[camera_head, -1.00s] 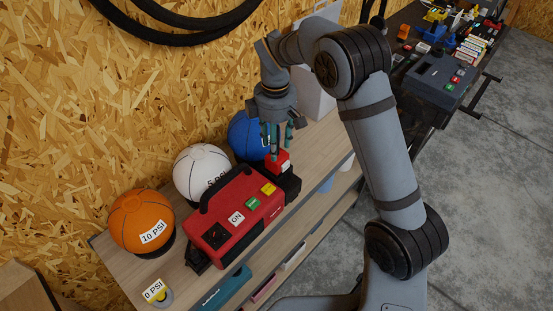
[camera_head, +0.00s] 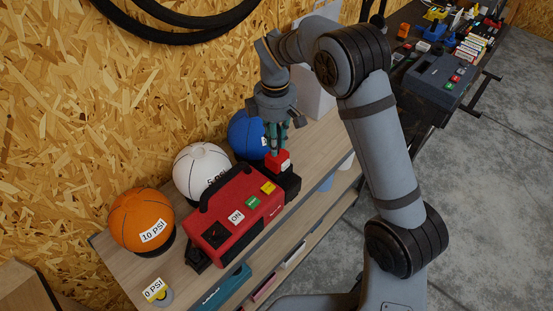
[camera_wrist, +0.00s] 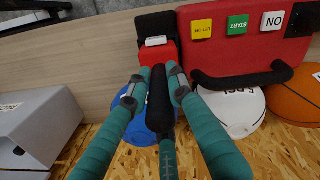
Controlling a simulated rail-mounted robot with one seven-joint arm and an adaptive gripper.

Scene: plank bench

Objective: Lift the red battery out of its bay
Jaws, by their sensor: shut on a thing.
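The red battery (camera_head: 278,161) sits at the right end of the red machine (camera_head: 238,212), in the black bay (camera_head: 290,184). It also shows in the wrist view (camera_wrist: 158,53), with a white label on it. My gripper (camera_head: 277,150) points down from above, with its green fingers closed at the battery's top. In the wrist view my gripper (camera_wrist: 158,76) reaches the battery's near edge with its fingertips on either side. The fingers are shut on the battery. How deep the battery sits in the bay is hard to tell.
Blue (camera_head: 247,134), white (camera_head: 200,170) and orange (camera_head: 141,220) balls stand along the wall behind the machine. A black handle (camera_head: 222,187) rises from the machine. A grey box (camera_head: 314,92) stands at the far right of the bench. A 0 PSI tag (camera_head: 155,291) lies at the near left.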

